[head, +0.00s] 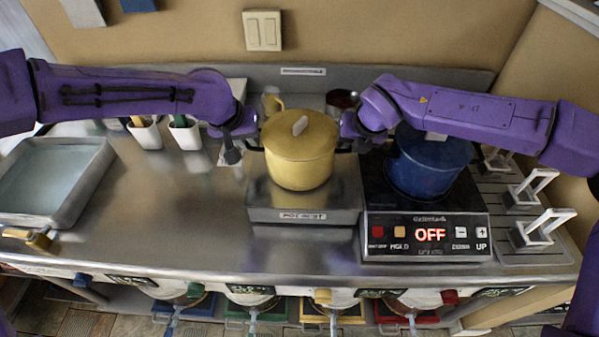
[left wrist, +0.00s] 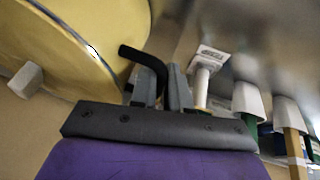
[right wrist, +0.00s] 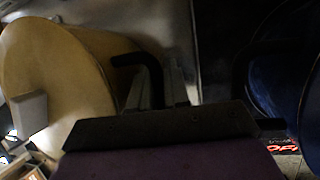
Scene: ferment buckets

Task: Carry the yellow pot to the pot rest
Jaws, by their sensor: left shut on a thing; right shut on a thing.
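The yellow pot (head: 300,165), lidded with a pale knob, is upright over the middle of the pot rest (head: 304,216), a low metal block with a label on its front. I cannot tell whether its base touches the rest. My left gripper (head: 252,142) is shut on the pot's left black handle, which shows in the left wrist view (left wrist: 150,58). My right gripper (head: 346,140) is shut on the right black handle, which shows in the right wrist view (right wrist: 140,60). The pot also fills the left part of both wrist views.
A blue pot (head: 428,172) stands on the hotplate (head: 425,250), whose display reads OFF, close right of the rest. White racks (head: 540,228) stand at the far right. A metal tray (head: 88,185) is at the left, with white cups (head: 187,136) behind. The counter's left middle is clear.

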